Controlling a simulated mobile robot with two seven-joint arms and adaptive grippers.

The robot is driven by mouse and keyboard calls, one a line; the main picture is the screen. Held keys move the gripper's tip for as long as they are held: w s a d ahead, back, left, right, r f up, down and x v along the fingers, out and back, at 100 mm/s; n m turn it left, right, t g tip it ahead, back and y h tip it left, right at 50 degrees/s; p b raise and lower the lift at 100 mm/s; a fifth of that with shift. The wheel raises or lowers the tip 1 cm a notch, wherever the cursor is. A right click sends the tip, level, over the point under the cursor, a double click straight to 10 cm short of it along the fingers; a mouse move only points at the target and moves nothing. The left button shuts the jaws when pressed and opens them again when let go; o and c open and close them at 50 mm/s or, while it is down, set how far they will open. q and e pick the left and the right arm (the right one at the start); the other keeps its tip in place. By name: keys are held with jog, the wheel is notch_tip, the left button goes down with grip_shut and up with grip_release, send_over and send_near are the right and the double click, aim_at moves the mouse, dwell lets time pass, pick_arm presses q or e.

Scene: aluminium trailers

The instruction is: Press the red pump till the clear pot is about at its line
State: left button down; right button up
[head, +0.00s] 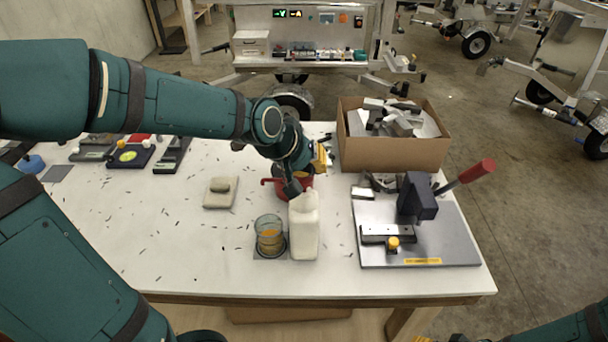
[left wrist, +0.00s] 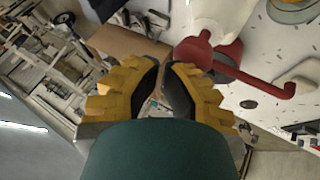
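The white bottle (head: 304,228) stands upright near the table's front middle, its red pump (head: 306,182) on top, partly hidden by my left gripper. In the left wrist view the red pump (left wrist: 218,58) has a long spout, and the bottle (left wrist: 226,14) shows beyond it. The clear pot (head: 270,237) stands left of the bottle with amber liquid in it; I cannot make out its line. Only a sliver of my right gripper (head: 458,338) shows at the bottom edge.
A cardboard box (head: 397,155) of metal scraps stands behind right. A press with a red lever (head: 465,171) sits on a grey plate at the right. A beige block (head: 221,191) lies left of the pump. The left front table is mostly clear.

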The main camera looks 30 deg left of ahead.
pick_arm(q)
jog(key=shift+s+f+b, duration=0.1)
jog(key=shift+f+b, duration=0.45)
jog(key=shift+f, duration=0.1)
dwell(0.4)
jog(key=shift+r, duration=0.1)
jog(key=shift+r+p, duration=1.35)
jog(key=shift+r, duration=0.1)
jog(key=shift+r+p, duration=2.15)
jog(key=shift+r, duration=0.35)
